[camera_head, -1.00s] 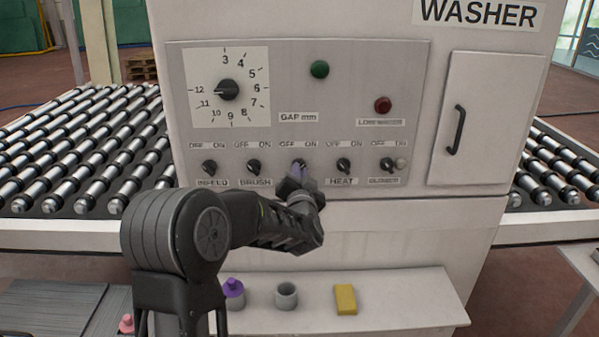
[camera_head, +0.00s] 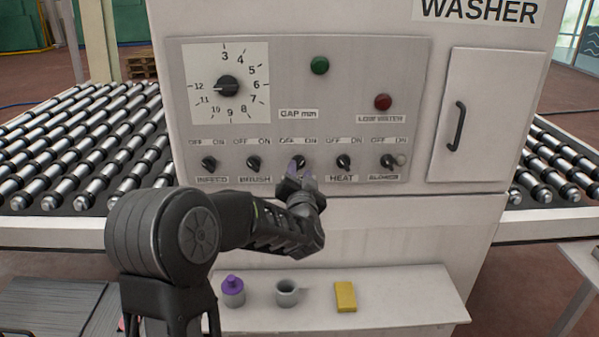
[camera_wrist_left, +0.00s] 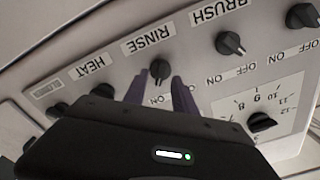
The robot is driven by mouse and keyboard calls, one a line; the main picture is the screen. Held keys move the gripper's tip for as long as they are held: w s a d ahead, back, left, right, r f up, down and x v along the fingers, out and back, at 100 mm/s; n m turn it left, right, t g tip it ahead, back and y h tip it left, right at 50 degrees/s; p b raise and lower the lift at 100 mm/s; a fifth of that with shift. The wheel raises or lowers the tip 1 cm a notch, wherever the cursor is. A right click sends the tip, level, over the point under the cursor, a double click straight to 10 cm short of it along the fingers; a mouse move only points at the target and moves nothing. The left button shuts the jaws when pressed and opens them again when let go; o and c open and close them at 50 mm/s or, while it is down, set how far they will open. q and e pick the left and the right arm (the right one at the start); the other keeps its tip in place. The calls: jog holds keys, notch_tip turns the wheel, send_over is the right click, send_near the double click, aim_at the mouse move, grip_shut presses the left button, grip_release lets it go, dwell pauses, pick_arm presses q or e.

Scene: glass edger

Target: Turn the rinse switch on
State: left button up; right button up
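The rinse switch (camera_head: 301,162) is a small black rotary knob, the middle one in the row of knobs on the washer's grey panel. It also shows in the left wrist view (camera_wrist_left: 159,69), under the RINSE label, which appears upside down there. Its pointer direction is too small to tell surely. My left gripper (camera_head: 300,172) is in front of and slightly below the knob. In the left wrist view, its two purple fingers (camera_wrist_left: 159,85) stand apart with the knob showing between their tips; contact is not visible. My right gripper is out of view.
Brush knob (camera_head: 253,163) and heat knob (camera_head: 343,162) flank the rinse switch closely. A gap dial (camera_head: 228,86), green button (camera_head: 320,65) and red lamp (camera_head: 383,102) sit above. A shelf (camera_head: 400,300) below holds a purple-capped bottle (camera_head: 232,291), grey cup (camera_head: 287,293) and yellow block (camera_head: 345,296).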

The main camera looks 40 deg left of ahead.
pick_arm(q)
jog(key=b+v, duration=0.1)
jog(key=v, duration=0.5)
dwell(0.4)
jog(key=s+d+f+n+g+h, duration=0.15)
jog(key=d+f+h, duration=0.35)
jog(key=d+f, duration=0.7)
jog(key=s+d+f+n+g+h, duration=0.1)
jog(key=d+f+g+h, duration=0.2)
jog(key=d+f+h, duration=0.85)
jog(key=s+d+f+g, duration=0.4)
jog(key=s+d+f, duration=0.2)
jog(key=s+f, duration=0.6)
jog(key=s+d+f+g+y, duration=0.1)
jog(key=s+d+f+g, duration=0.4)
jog(key=s+f, duration=0.7)
jog(key=s+d+m, duration=0.1)
jog(key=s, duration=0.3)
jog(key=shift+d+f, duration=0.35)
jog(key=shift+f, duration=0.05)
